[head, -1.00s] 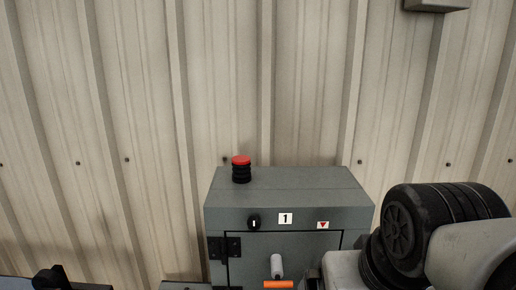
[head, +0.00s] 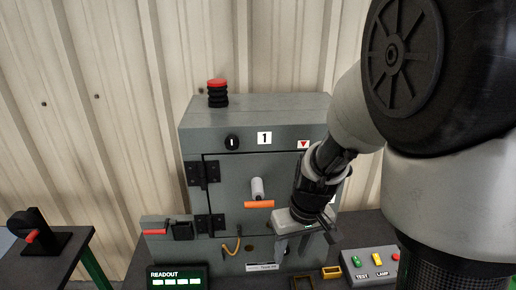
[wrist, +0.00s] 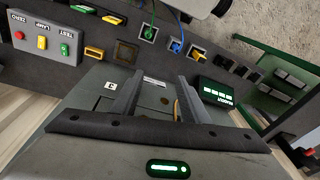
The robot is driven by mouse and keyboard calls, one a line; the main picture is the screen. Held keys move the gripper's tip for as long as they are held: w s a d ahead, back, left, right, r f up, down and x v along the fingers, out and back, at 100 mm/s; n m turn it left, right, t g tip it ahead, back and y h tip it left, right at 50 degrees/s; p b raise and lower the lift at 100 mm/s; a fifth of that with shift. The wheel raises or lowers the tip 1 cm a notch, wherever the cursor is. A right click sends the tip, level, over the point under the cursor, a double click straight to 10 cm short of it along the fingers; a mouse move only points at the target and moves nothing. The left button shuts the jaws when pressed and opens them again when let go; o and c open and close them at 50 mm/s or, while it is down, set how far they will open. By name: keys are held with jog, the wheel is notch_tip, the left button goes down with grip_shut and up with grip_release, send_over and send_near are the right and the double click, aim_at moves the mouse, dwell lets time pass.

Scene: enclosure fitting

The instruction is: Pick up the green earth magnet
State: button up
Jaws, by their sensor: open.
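My gripper (head: 308,242) is open and empty in front of the lower right of the grey enclosure in the head view. In the wrist view its two fingers stand apart (wrist: 159,82), with nothing between them.
The enclosure (head: 225,170) has a closed door. A blue piece (wrist: 175,46) and a yellow-orange piece (wrist: 197,53) sit beside the green one. A button box (head: 374,263), a readout (head: 178,277) and a yellow frame (head: 331,272) stand on the bench around the gripper.

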jog(key=shift+n+g+h, duration=0.4)
jog(key=shift+g+h, duration=0.1)
jog(key=shift+g, duration=0.1)
jog(key=f+b, duration=0.1)
jog(key=f, duration=0.7)
jog(key=d+f+b, duration=0.1)
jog(key=f+b, duration=0.1)
jog(key=f, duration=0.6)
jog(key=d+f+b, duration=0.1)
jog(key=f+b, duration=0.1)
jog(key=f, duration=0.5)
jog(key=shift+w+f, duration=0.1)
jog(key=shift+f, duration=0.3)
jog(key=f, duration=0.1)
jog(key=f+b, duration=0.1)
jog(key=f, duration=0.3)
jog(key=shift+d+f, duration=0.1)
jog(key=shift+d, duration=0.25)
grip_shut()
